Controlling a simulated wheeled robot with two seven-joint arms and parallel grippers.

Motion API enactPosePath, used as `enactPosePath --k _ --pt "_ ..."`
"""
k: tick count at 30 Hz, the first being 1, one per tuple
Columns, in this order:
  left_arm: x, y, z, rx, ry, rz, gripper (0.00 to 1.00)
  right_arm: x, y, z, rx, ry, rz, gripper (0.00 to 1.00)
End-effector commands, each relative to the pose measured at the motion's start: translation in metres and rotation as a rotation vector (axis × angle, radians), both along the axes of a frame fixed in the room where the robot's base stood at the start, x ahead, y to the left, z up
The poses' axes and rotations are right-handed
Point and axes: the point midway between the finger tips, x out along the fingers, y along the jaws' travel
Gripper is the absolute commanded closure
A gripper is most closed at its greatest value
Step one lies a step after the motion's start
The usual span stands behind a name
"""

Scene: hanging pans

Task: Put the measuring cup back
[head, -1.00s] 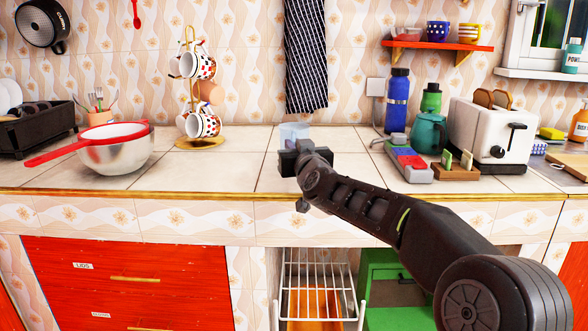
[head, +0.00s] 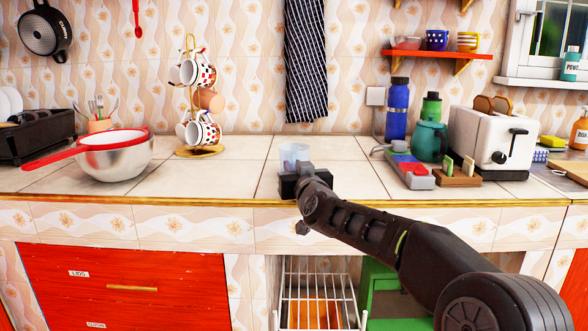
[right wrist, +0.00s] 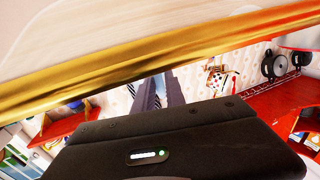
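The measuring cup (head: 293,155) is a small, clear, pale bluish cup, seen upright in the head view in front of the tiled counter top. My right gripper (head: 304,171) is at its near side, and its grey finger part overlaps the cup's lower right. The cup keeps its place against the gripper as both move, so it looks held; the finger contact is mostly hidden. My left gripper is in neither view.
The counter around the cup is clear. A bowl with a red colander (head: 112,155) and a mug tree (head: 193,100) stand left. A teapot (head: 429,142) and toaster (head: 490,140) stand right. A striped cloth (head: 306,60) hangs behind. The gold counter edge (right wrist: 130,78) runs close to my right wrist.

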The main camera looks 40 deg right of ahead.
Motion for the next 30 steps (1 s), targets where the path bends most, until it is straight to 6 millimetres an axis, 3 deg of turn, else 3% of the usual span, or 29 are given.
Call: enactPosePath --k 5,17,23,30 --pt "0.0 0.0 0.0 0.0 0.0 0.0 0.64 0.0 0.0 0.0 0.0 0.0 0.0 0.69" --pt "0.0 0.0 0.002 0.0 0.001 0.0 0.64 -0.003 0.001 0.003 -0.001 0.0 0.0 0.68" --pt "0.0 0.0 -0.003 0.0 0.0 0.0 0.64 -0.029 0.012 0.003 -0.004 -0.001 -0.001 0.68" --pt "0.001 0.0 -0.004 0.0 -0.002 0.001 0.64 -0.076 0.031 0.004 -0.005 -0.001 0.0 0.68"
